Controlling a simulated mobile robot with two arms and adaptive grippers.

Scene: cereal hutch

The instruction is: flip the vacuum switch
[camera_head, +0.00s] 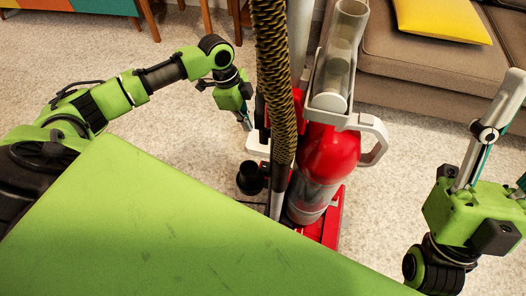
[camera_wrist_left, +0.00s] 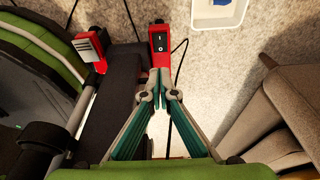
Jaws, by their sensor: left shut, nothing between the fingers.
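A red and grey upright vacuum (camera_head: 327,155) stands on the carpet in front of me, with a clear tube on top and a coiled hose on its left side. In the left wrist view a red part with a black switch (camera_wrist_left: 160,45) shows just beyond my left fingertips. My left gripper (camera_head: 247,124) is beside the vacuum's left side in the head view. In the left wrist view its fingers (camera_wrist_left: 158,94) meet, shut and empty, and I cannot tell whether they touch the red part. The switch is hidden in the head view. My right gripper (camera_head: 512,84) points up at the right edge, partly cut off.
A brown sofa (camera_head: 425,68) with a yellow cushion (camera_head: 433,20) stands behind on the right. A coloured cabinet (camera_head: 105,7) is at the back left. A white bin (camera_wrist_left: 218,14) shows in the left wrist view. Open carpet lies left of the vacuum.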

